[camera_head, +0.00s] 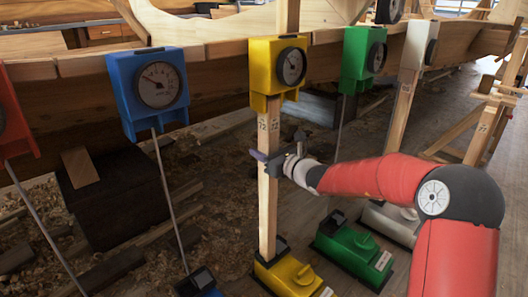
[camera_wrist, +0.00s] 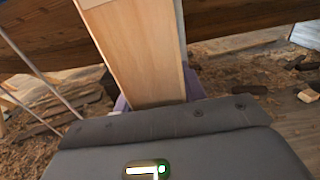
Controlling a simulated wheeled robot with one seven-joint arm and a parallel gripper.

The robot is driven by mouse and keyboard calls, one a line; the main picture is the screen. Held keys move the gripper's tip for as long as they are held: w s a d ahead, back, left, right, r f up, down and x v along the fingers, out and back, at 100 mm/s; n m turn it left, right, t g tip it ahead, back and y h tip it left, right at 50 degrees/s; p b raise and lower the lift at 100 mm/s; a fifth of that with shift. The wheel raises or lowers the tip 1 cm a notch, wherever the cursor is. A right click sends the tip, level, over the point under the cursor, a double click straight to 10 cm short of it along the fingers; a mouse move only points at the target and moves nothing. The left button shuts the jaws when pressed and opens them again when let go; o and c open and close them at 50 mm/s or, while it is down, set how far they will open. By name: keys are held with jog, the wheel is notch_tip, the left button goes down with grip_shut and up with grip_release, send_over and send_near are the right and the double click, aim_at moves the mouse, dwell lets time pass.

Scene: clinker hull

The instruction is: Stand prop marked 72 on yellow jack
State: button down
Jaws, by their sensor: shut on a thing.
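The prop marked 72 (camera_head: 268,195) is a pale square wooden post. It stands about upright between the yellow jack (camera_head: 288,277) on the floor and a yellow gauge box (camera_head: 277,66) at the plank edge. Its foot meets the dark socket at the back of the jack; I cannot tell if it bears fully there. Its top end is at the underside of the gauge box. My gripper (camera_head: 270,158) comes from the right and is shut on the prop at mid-height. In the wrist view the prop (camera_wrist: 135,50) rises between the purple fingers, which it partly hides.
A blue gauge box (camera_head: 148,90) hangs at left, green (camera_head: 362,58) and white (camera_head: 418,45) ones at right. A green jack (camera_head: 353,252) stands close right of the yellow one. A thin rod slants below the blue box. A dark block (camera_head: 110,195) stands at left.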

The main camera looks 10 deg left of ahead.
jog(key=shift+w+a, duration=0.1)
jog(key=shift+a, duration=0.05)
dwell(0.4)
jog(key=c, duration=0.7)
grip_release()
jog(key=shift+c, duration=0.2)
jog(key=shift+f, duration=0.1)
jog(key=v, duration=0.7)
jog(key=shift+s+d, duration=0.25)
jog(key=shift+d, duration=0.05)
jog(key=shift+p+v, duration=0.3)
jog(key=shift+v, duration=2.2)
